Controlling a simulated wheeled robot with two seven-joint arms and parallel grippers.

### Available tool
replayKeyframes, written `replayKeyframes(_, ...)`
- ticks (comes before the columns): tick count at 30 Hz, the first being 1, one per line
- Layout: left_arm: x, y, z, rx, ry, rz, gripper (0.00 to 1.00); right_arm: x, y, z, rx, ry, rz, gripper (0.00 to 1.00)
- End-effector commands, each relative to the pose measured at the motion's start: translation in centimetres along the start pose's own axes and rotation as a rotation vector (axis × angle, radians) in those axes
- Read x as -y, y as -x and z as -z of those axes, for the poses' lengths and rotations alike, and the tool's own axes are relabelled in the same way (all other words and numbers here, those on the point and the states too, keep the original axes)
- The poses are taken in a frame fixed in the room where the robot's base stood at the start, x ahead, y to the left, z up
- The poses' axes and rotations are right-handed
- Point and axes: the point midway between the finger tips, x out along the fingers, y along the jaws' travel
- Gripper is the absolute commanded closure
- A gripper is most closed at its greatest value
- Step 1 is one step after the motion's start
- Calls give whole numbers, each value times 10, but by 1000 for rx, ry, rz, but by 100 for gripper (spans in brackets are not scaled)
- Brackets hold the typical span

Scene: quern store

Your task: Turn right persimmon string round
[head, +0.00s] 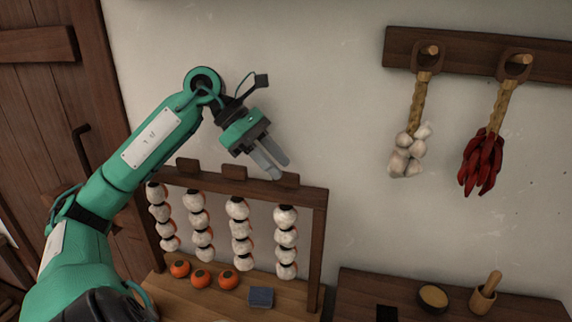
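A wooden rack (319,230) stands on a wooden bench, with several persimmon strings hanging from its top bar. The right persimmon string (286,254) hangs straight at the rack's right end. Its fruits look mostly white from the front, with orange showing at the edges. A small wooden block (285,180) sits on the bar above it. My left gripper (281,169) is just above that block, its grey fingers apart and pointing down to the right, with nothing visible between them. Whether a finger touches the block is unclear. My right gripper is out of view.
Other persimmon strings (240,238) hang close on the left. Orange persimmons (201,279) and a blue-grey block (261,297) lie below. Garlic (408,152) and red chillies (481,163) hang from a wall rail.

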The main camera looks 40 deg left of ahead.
Motion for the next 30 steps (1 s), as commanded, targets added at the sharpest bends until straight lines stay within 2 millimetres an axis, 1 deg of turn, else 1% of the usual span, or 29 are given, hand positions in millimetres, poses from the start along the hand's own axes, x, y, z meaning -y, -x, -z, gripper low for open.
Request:
replayKeyframes(1,1,-7,-2,0,0,4,64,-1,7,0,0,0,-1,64)
replayKeyframes(4,1,-20,-2,0,0,3,64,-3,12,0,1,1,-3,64)
replayKeyframes(8,0,-31,-1,1,0,1,64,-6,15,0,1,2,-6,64)
replayKeyframes(12,0,-36,0,0,-1,0,64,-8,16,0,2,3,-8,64)
replayKeyframes(18,0,-36,0,0,-1,0,64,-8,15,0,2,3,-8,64)
replayKeyframes(20,0,-36,0,0,-1,0,75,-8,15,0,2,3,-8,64)
replayKeyframes(21,0,-36,0,0,-1,0,83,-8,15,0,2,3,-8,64)
replayKeyframes(24,0,-36,0,0,-1,0,100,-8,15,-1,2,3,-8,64)
replayKeyframes(30,0,-36,1,0,2,-4,100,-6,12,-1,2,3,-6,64)
